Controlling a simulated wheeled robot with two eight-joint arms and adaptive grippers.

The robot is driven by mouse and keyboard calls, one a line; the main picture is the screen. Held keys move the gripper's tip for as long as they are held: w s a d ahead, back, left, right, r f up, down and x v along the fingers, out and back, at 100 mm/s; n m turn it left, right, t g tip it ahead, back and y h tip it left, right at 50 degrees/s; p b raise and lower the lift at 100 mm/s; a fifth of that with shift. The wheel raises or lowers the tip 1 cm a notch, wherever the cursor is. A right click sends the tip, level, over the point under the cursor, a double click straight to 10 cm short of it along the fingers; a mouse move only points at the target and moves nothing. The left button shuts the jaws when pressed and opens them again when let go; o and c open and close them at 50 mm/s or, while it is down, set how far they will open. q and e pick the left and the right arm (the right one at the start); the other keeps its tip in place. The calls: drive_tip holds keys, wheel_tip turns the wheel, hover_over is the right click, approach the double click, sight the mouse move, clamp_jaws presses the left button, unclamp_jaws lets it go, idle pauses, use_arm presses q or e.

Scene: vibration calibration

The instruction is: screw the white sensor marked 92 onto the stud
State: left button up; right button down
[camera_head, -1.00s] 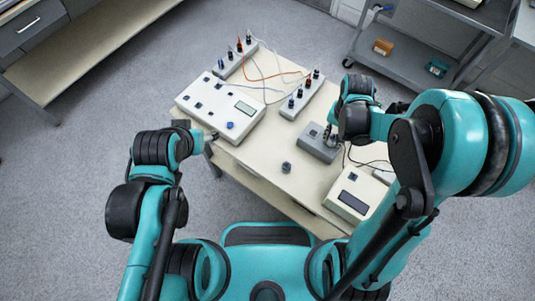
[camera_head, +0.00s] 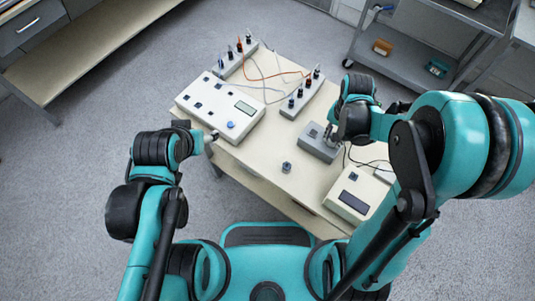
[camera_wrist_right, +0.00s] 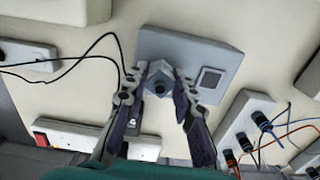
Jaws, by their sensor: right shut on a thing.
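My right gripper (camera_head: 331,137) is over the grey block (camera_head: 315,148) on the table. In the right wrist view its two fingers (camera_wrist_right: 160,82) are closed around a small pale, faceted piece (camera_wrist_right: 159,70) with a dark round centre, over the block's face (camera_wrist_right: 190,45). This piece is likely the sensor; no number is readable on it. The stud is hidden, and I cannot tell whether the piece touches it. My left gripper (camera_head: 211,136) is near the table's left edge, beside the large white console; its jaws are too small to read.
The white console (camera_head: 222,108) has a screen and a blue knob. Two grey strips (camera_head: 303,98) with terminals and orange and white wires stand behind. A cream box with a display (camera_head: 353,194) is at the front right, near black cables.

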drive_tip(key=shift+m, duration=1.2)
drive_tip(key=m, duration=0.3)
drive_tip(key=shift+m, duration=0.3)
drive_tip(key=shift+m, duration=0.3)
drive_tip(key=m, duration=0.3)
drive_tip(key=shift+w+m+b, duration=0.1)
drive_tip(key=shift+m+b, duration=0.25)
drive_tip(key=shift+m, duration=0.05)
drive_tip(key=shift+m, duration=0.3)
drive_tip(key=m, duration=0.3)
